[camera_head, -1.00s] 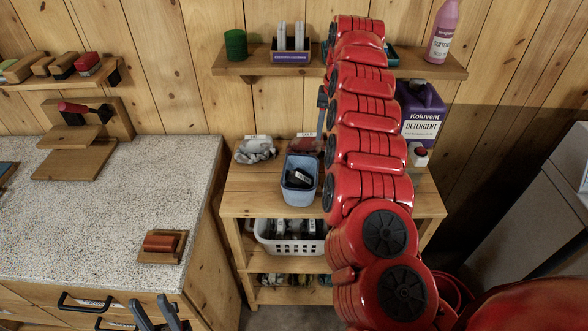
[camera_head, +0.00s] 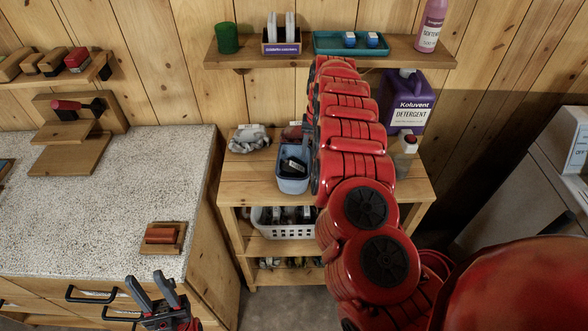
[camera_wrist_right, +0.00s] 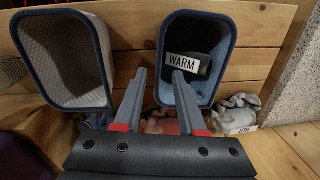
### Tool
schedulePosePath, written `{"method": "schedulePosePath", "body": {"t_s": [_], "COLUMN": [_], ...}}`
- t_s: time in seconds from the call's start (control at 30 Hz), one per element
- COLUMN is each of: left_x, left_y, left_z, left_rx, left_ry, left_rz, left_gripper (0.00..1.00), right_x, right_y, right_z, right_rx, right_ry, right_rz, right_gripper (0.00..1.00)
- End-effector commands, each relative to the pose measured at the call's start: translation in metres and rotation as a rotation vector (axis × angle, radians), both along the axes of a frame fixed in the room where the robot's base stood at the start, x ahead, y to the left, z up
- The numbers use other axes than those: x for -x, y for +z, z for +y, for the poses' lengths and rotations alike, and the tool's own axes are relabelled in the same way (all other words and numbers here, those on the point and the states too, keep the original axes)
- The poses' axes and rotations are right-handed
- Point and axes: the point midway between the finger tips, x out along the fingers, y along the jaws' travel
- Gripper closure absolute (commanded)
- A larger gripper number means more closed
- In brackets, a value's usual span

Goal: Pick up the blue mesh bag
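A small bluish soft bundle (camera_wrist_right: 95,121) shows partly in the right wrist view, low and left behind my gripper's body. It may be the blue mesh bag, but I cannot tell for sure. In the head view my red right arm covers that part of the shelf. My left gripper (camera_head: 146,276) is open and empty in front of the counter.
A blue bin (camera_head: 293,182) holds a dark item labelled WARM (camera_wrist_right: 182,64). A second, empty bin (camera_wrist_right: 62,62) is beside it. A grey-white bag (camera_head: 249,139) and a reddish bag (camera_head: 292,133) lie behind. A detergent jug (camera_head: 405,103) stands right of my arm.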

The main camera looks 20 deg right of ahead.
Motion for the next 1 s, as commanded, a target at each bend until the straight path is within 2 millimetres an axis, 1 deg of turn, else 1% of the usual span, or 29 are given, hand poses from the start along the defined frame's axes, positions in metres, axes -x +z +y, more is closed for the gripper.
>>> {"method": "schedulePosePath", "body": {"t_s": [0.13, 0.3, 0.4, 0.53, 0.8, 0.83, 0.87, 1.0], "left_x": [0.000, 0.000, 0.000, 0.000, 0.000, 0.000, 0.000, 0.000], "left_y": [0.012, 0.026, 0.026, 0.028, 0.027, 0.027, 0.027, 0.027], "left_z": [0.000, 0.000, 0.000, 0.000, 0.000, 0.000, 0.000, 0.000], "left_rx": [0.000, 0.000, 0.000, 0.000, 0.000, 0.000, 0.000, 0.000], "left_ry": [0.000, 0.000, 0.000, 0.000, 0.000, 0.000, 0.000, 0.000], "left_rz": [0.000, 0.000, 0.000, 0.000, 0.000, 0.000, 0.000, 0.000], "left_gripper": [0.61, 0.61, 0.61, 0.61, 0.61, 0.61, 0.61, 0.61], "right_x": [0.000, 0.002, 0.000, 0.000, 0.000, 0.000, 0.000, 0.000], "right_y": [-0.008, -0.028, -0.040, -0.049, -0.051, -0.051, -0.051, -0.051], "right_z": [-0.001, -0.001, -0.001, 0.001, 0.002, 0.002, 0.002, 0.002], "right_rx": [0.002, 0.001, 0.003, 0.001, -0.001, -0.001, -0.001, -0.001], "right_ry": [-0.001, -0.001, -0.002, 0.000, 0.000, 0.000, 0.000, 0.000], "right_rz": [0.001, 0.002, -0.001, -0.001, -0.001, 0.000, -0.001, -0.001], "right_gripper": [0.60, 0.60, 0.60, 0.60, 0.60, 0.62, 0.67, 0.92]}}
